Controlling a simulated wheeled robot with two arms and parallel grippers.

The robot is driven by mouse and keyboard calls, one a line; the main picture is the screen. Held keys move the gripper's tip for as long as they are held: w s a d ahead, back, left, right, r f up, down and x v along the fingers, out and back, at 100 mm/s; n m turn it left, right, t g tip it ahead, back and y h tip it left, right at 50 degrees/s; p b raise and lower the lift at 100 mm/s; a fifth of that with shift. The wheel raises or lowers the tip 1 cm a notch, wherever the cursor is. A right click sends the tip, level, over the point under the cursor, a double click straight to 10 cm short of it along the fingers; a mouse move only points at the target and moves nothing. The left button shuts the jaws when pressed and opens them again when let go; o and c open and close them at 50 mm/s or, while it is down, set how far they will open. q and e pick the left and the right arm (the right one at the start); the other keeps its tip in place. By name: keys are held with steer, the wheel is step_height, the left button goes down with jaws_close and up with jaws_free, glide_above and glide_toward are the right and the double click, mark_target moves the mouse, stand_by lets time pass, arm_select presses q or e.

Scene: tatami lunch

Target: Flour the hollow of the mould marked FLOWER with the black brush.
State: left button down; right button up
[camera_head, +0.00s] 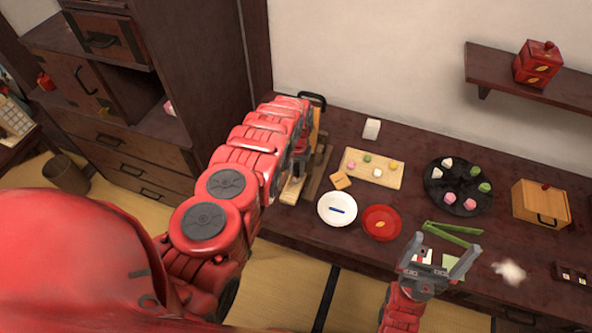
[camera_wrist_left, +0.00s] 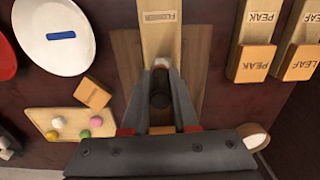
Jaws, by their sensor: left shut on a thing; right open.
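The mould marked FLOWER (camera_wrist_left: 161,18) lies on a brown wooden board (camera_wrist_left: 127,62), its label end pointing up in the left wrist view. My left gripper (camera_wrist_left: 158,100) is over the mould's other end and is shut on the dark brush (camera_wrist_left: 160,82). A pale tip shows at the brush's upper end. The fingers and brush cover the hollow, so I cannot tell whether the brush touches it. In the head view my left arm hides most of the left gripper (camera_head: 299,165). My right gripper (camera_head: 436,262) is open and empty near the table's front edge.
Moulds marked PEAK (camera_wrist_left: 257,35) and LEAF (camera_wrist_left: 300,45) lie beside the board. A white plate (camera_head: 325,218), a red dish (camera_head: 381,237), a sweets board (camera_head: 357,178) and a black round tray (camera_head: 437,199) stand along the table. Green tongs (camera_head: 455,235) lie near my right gripper.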

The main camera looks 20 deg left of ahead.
arm_select(q)
steer(key=shift+a, duration=0.35)
steer(key=shift+w+d, duration=0.1)
steer(key=shift+w, duration=0.05)
steer(key=shift+w+d+b, duration=0.1)
steer(key=shift+b, duration=0.3)
steer(key=shift+s+r+p, duration=0.1)
steer(key=shift+s+p, duration=0.15)
steer(key=shift+p, duration=0.15)
steer(key=shift+s, duration=0.15)
steer(key=shift+w, duration=0.2)
stand_by(0.4)
